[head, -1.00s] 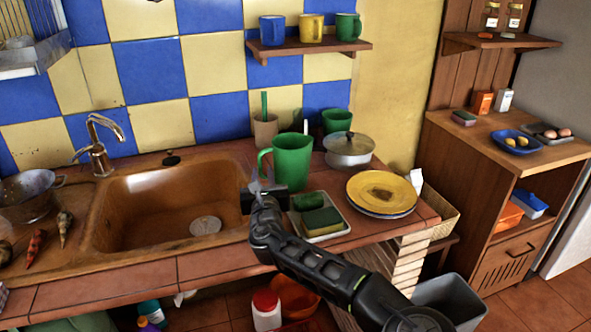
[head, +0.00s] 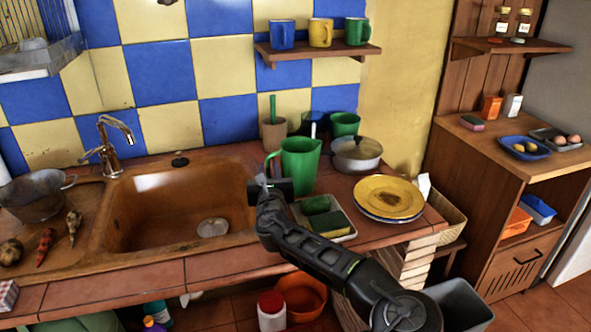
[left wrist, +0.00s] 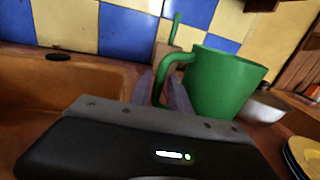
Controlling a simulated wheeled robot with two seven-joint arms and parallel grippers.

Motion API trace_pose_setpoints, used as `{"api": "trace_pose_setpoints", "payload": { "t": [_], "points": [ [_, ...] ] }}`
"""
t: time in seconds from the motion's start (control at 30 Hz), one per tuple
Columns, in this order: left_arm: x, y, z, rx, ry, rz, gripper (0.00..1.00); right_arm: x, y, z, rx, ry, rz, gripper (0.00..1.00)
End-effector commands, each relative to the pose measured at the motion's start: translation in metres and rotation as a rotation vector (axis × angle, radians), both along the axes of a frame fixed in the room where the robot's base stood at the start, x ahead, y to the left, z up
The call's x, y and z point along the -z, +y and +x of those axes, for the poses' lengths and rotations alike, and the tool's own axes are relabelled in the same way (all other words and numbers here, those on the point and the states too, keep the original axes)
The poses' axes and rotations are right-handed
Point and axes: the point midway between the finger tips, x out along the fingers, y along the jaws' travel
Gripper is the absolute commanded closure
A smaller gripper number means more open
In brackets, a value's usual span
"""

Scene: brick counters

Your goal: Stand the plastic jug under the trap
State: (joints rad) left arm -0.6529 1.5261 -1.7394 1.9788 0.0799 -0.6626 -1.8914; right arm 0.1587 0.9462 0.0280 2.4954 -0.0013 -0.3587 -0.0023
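The plastic jug (head: 300,167) is green and stands upright on the counter right of the sink, its handle toward the left. It also shows large in the left wrist view (left wrist: 222,84). My left gripper (head: 264,181) is at the handle. In the left wrist view its fingers (left wrist: 161,90) are close together, one on each side of the lower handle, and appear shut on it. A small white piece (head: 190,297) shows below the sink's front edge; I cannot tell if it is part of the trap. My right gripper is not in view.
The sink (head: 165,212) is left. Below the counter are an orange bowl (head: 304,294), a red-lidded tub (head: 271,313) and a grey bin (head: 462,306).

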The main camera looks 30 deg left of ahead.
Motion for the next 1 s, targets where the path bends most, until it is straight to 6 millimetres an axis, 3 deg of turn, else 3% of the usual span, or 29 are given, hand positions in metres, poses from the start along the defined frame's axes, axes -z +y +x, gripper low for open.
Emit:
{"api": "trace_pose_setpoints", "payload": {
  "t": [0.3, 0.87, 1.0],
  "points": [
    [0.000, 0.024, 0.026, -0.002, 0.001, -0.001, 0.78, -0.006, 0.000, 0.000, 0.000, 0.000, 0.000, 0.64],
    [0.000, 0.023, 0.027, -0.001, 0.001, -0.001, 0.78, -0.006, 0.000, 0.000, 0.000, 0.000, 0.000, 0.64],
    [0.000, 0.023, 0.026, -0.001, 0.001, -0.001, 0.88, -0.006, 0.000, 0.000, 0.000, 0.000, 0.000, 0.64]
  ]
}}
